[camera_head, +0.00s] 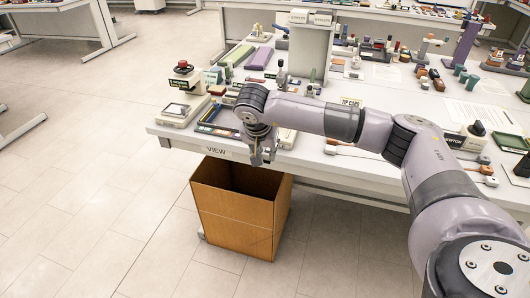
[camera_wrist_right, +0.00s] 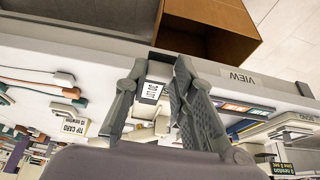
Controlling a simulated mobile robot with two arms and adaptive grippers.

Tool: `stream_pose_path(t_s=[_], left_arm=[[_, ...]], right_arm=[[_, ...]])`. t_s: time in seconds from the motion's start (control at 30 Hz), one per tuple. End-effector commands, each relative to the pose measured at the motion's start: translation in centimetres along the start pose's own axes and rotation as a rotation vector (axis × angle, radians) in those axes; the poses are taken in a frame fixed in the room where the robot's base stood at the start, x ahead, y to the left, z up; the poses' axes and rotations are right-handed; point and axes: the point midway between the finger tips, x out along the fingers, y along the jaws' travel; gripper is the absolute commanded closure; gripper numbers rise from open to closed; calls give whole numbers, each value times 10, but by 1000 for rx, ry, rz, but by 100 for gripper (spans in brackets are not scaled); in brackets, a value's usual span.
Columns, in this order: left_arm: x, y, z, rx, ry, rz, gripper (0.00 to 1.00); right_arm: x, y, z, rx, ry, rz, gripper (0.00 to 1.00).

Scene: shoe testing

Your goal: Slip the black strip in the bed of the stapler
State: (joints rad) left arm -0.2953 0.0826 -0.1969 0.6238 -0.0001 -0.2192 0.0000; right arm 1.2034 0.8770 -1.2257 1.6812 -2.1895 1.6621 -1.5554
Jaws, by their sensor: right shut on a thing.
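My right gripper (camera_head: 262,157) hangs at the front edge of the table, above the cardboard box's near side of the table. It also shows in the right wrist view (camera_wrist_right: 167,58), with both fingers reaching toward the table edge. A thin dark piece (camera_wrist_right: 165,54) shows between the fingertips, and it looks like the black strip. The fingers are shut on it, and they hide part of it. I cannot make out the stapler for certain in either view. My left gripper is not in view.
An open cardboard box (camera_head: 235,205) stands on the floor against the table front. A white device with a red knob (camera_head: 183,95) stands at the table's left corner. A flat tray with coloured pieces (camera_head: 221,124) lies beside the gripper. The table (camera_head: 318,158) is crowded farther back.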

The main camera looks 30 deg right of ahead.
Motion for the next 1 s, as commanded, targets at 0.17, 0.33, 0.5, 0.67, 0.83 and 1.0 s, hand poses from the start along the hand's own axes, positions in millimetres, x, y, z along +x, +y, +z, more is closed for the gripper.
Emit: stream_pose_path(t_s=[0.17, 0.33, 0.5, 0.67, 0.83, 1.0], left_arm=[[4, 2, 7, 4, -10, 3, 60], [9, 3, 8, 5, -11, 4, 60], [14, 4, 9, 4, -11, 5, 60], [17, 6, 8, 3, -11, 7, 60], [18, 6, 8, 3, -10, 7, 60], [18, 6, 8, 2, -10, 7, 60]], right_arm=[[2, 0, -2, -1, 0, 0, 89], [10, 0, -14, 0, 1, 1, 89], [19, 0, -29, -1, 1, -1, 89], [25, 0, -39, -2, 1, -1, 89], [28, 0, -46, -4, 1, -2, 89], [29, 0, -48, -4, 1, -2, 89]])
